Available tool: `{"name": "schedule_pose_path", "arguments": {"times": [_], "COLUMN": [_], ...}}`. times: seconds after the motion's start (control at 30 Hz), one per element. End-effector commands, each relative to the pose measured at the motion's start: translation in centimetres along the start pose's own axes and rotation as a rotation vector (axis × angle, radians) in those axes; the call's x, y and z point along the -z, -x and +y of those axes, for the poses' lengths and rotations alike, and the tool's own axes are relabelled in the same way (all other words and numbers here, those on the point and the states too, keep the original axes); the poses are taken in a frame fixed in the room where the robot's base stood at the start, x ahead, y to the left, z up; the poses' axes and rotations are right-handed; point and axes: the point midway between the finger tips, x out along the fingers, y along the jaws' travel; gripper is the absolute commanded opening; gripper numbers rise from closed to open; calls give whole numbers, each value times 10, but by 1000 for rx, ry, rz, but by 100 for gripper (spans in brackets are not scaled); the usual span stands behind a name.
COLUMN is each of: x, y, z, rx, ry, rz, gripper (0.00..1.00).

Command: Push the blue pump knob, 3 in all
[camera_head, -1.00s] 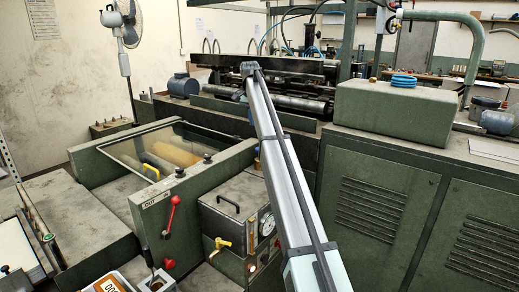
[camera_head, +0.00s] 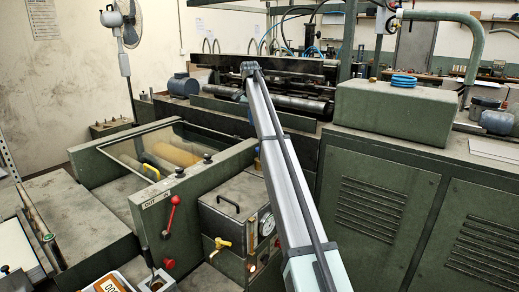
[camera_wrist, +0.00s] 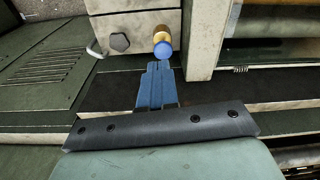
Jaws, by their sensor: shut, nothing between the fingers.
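The blue pump knob (camera_wrist: 163,50) shows in the wrist view as a round blue cap on a brass collar (camera_wrist: 162,34), beside pale worn metal blocks. My gripper (camera_wrist: 158,66) is shut and empty, its blue fingers side by side. In the picture its fingertips lie just below the knob, slightly left of its centre. A small overlap or gap there is hard to judge, so I cannot tell whether they touch. In the head view my arm hides the area, and neither the gripper nor the knob can be clearly made out.
In the wrist view a pale upright post (camera_wrist: 207,38) stands close right of the knob, and a block with a hex bolt (camera_wrist: 119,42) is on the left. The head view shows a red-knobbed lever (camera_head: 171,216), a pressure gauge (camera_head: 267,224) and a green cabinet (camera_head: 380,220).

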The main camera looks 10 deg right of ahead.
Motion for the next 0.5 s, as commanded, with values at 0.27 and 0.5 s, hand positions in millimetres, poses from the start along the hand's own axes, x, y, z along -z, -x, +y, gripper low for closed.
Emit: {"name": "schedule_pose_path", "arguments": {"times": [0.27, 0.5], "x": [0, 11], "y": [0, -17], "z": [0, -1], "rx": [0, -2], "ry": [0, 0], "rz": [0, -2], "gripper": [0, 0]}}
